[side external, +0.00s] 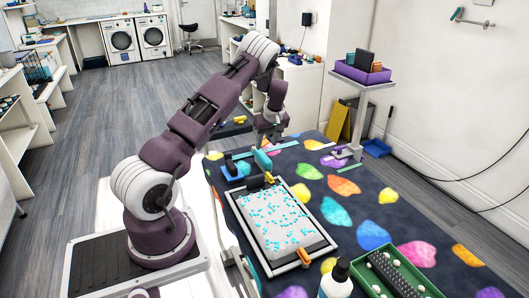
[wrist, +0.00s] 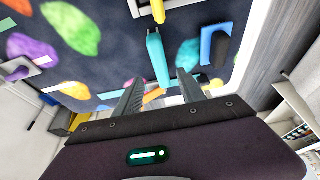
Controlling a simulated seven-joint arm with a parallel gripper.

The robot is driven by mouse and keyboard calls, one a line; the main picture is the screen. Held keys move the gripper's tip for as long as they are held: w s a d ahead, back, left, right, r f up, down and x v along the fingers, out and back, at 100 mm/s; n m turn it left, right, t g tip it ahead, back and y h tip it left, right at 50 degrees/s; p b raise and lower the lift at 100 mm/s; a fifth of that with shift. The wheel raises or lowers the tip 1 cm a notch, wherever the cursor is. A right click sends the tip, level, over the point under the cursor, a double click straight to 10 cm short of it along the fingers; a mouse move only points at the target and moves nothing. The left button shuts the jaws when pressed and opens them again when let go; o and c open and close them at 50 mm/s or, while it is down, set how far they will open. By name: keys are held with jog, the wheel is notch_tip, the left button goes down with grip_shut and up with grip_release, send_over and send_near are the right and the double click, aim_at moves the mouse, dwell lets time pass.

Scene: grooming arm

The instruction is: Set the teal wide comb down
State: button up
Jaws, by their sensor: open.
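The teal wide comb (wrist: 158,58) lies on the dark patterned table mat in the wrist view, its near end between my fingertips. In the side view a teal piece (side external: 262,160) shows near the table's far left part, just below my gripper. My gripper (wrist: 160,82) is open, with one finger on each side of the comb's near end and a gap to both. In the side view my gripper (side external: 270,122) is above the table's far edge. Whether the fingers are level with the comb or above it, I cannot tell.
A blue brush with a black part (wrist: 213,47) lies right of the comb. A framed tray with cyan bits (side external: 281,222) is in front. A green tray (side external: 392,274), a bottle (side external: 336,280) and a raised purple bin (side external: 361,74) stand right. The mat's middle right is clear.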

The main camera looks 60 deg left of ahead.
jog(key=s+d+r+m+t+h, duration=0.3)
jog(key=d+r+m, duration=0.4)
jog(key=d+r, duration=1.6)
jog(key=s+d+r+m+t+h, duration=0.1)
jog(key=s+d+r+m, duration=0.25)
jog(key=s+d, duration=0.45)
jog(key=s+d+r+m+t, duration=0.1)
jog(key=s+d+r+m, duration=0.1)
jog(key=s+d+m, duration=0.4)
jog(key=s+d+f+m, duration=0.1)
jog(key=s+d, duration=0.3)
jog(key=s, duration=0.4)
jog(key=shift+s+d+f+t, duration=0.3)
jog(key=shift+d+f, duration=0.1)
jog(key=shift+f, duration=0.4)
